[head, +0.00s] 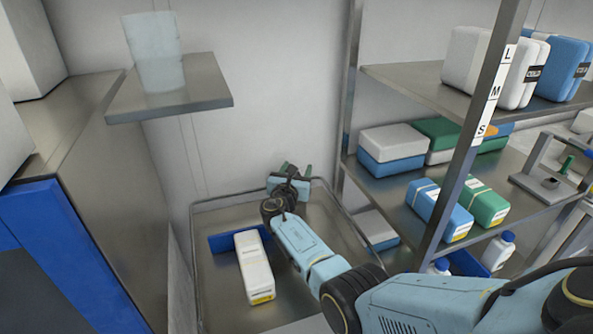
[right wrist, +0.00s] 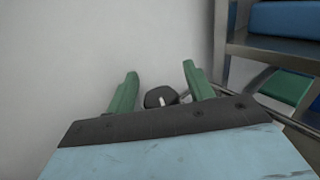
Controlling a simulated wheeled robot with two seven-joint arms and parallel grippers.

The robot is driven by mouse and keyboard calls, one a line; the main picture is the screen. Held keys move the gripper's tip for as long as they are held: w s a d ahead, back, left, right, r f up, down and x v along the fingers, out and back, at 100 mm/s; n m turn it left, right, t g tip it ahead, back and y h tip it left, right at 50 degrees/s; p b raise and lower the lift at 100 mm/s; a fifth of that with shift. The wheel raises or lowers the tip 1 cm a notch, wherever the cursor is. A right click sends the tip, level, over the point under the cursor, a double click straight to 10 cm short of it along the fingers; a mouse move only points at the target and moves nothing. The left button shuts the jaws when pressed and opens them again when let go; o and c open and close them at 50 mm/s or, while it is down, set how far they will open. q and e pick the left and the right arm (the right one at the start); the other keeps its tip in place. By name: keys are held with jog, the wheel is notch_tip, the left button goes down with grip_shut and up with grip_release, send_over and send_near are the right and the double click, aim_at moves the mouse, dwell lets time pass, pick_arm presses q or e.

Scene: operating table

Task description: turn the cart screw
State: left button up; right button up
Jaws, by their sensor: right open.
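A dark rounded knob with a pale mark, which looks like the cart screw (right wrist: 153,98), shows in the right wrist view between and beyond my green fingertips. My right gripper (right wrist: 160,78) is open, with one finger on each side of the knob in that picture. I cannot tell whether either finger touches it. In the head view my right gripper (head: 291,171) is at the far end of the metal cart (head: 215,303), close to the wall. The screw cannot be made out in the head view. My left gripper is not in view.
A white box (head: 254,265) and a blue piece (head: 222,242) are in the cart. A metal shelf rack (head: 400,88) with boxes and bottles stands on the right. A steel cabinet with a blue front (head: 75,270) and a small ledge (head: 165,99) holding a clear cup are left.

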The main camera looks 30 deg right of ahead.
jog(key=p+v, duration=0.2)
jog(key=v, duration=0.5)
jog(key=shift+s+a, duration=0.15)
jog(key=shift+a, duration=0.05)
